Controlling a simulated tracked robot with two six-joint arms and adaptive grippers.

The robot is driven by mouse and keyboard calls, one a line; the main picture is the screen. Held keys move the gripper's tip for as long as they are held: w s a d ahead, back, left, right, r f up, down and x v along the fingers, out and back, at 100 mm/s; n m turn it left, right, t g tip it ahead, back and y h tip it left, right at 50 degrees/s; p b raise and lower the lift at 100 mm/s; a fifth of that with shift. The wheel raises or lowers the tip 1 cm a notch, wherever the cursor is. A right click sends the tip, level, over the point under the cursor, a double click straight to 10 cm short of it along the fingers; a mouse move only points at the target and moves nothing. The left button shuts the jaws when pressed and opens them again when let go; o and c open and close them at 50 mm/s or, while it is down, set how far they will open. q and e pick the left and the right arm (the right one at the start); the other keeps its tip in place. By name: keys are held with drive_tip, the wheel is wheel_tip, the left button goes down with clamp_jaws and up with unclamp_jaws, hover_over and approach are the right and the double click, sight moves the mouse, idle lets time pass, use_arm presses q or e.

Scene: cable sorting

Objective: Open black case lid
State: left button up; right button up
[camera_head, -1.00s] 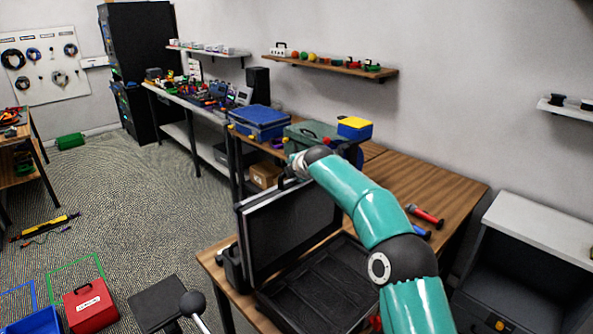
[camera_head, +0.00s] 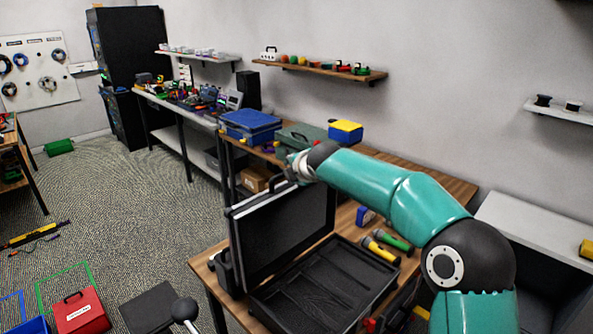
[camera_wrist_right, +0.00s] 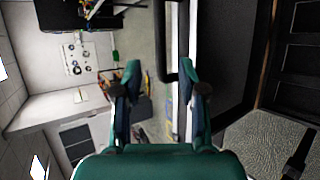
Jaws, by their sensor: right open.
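The black case stands on the wooden table, its lid (camera_head: 283,228) raised nearly upright and its black base (camera_head: 335,288) open to view, with an empty-looking, ridged interior. My right gripper (camera_head: 297,166) is at the lid's upper edge, by the black handle. In the right wrist view my right gripper (camera_wrist_right: 161,92) has its two fingers apart. The lid's silver rim (camera_wrist_right: 183,60) and black handle (camera_wrist_right: 160,45) show between or just beyond the fingers. I cannot tell whether a finger touches the lid. My left gripper is not in view.
A green and a yellow flashlight (camera_head: 384,247) lie right of the case. Behind the lid are a blue case (camera_head: 250,121), a green case (camera_head: 300,134) and a yellow-and-blue box (camera_head: 345,132). A red box (camera_head: 80,312) stands on the floor at lower left.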

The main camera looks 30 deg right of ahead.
drive_tip(key=shift+v, duration=1.25)
